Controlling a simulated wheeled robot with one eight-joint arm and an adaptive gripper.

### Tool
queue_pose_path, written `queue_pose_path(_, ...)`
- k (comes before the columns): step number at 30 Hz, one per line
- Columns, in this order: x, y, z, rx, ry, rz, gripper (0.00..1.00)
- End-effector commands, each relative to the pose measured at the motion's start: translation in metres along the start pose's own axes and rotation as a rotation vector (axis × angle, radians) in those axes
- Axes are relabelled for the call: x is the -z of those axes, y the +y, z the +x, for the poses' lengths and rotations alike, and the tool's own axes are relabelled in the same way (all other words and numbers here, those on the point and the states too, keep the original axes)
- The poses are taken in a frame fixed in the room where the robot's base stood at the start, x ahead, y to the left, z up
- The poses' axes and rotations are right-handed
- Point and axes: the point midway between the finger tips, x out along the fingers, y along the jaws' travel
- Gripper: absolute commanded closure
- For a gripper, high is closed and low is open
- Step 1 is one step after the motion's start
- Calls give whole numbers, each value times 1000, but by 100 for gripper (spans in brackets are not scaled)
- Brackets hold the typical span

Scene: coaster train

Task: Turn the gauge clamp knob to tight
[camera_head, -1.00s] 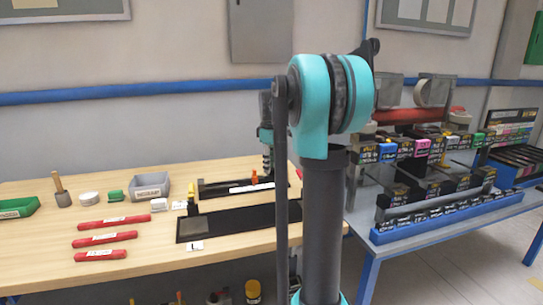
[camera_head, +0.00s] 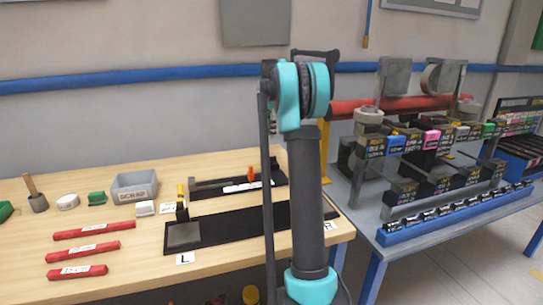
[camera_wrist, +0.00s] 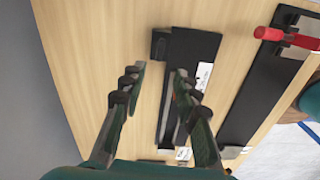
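A long black fixture (camera_head: 215,187) with a white label lies at the back of the wooden table. A small orange piece (camera_head: 251,174) stands up on it, possibly the clamp knob; its turn position is too small to read. The fixture also shows in the wrist view (camera_wrist: 190,48), with a dark block at its upper left end. In the head view my arm hides the gripper.
A black board (camera_head: 240,224) lies in front. A red-handled part (camera_wrist: 275,34) sits at its end in the wrist view. Red bars (camera_head: 94,228), a yellow-black piece (camera_head: 182,202) and a grey scrap bin (camera_head: 134,188) are on the left. A loaded rack (camera_head: 430,190) stands right.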

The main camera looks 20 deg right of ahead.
Motion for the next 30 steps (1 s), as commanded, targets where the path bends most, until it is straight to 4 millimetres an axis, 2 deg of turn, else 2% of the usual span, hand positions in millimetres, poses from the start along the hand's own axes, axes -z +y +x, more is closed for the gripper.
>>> queue_pose_path(9,0,0,64,0,0,1,69)
queue_pose_path(15,0,0,95,0,0,1,69)
queue_pose_path(21,0,0,110,0,0,1,69)
queue_pose_path(30,0,0,112,0,0,1,69)
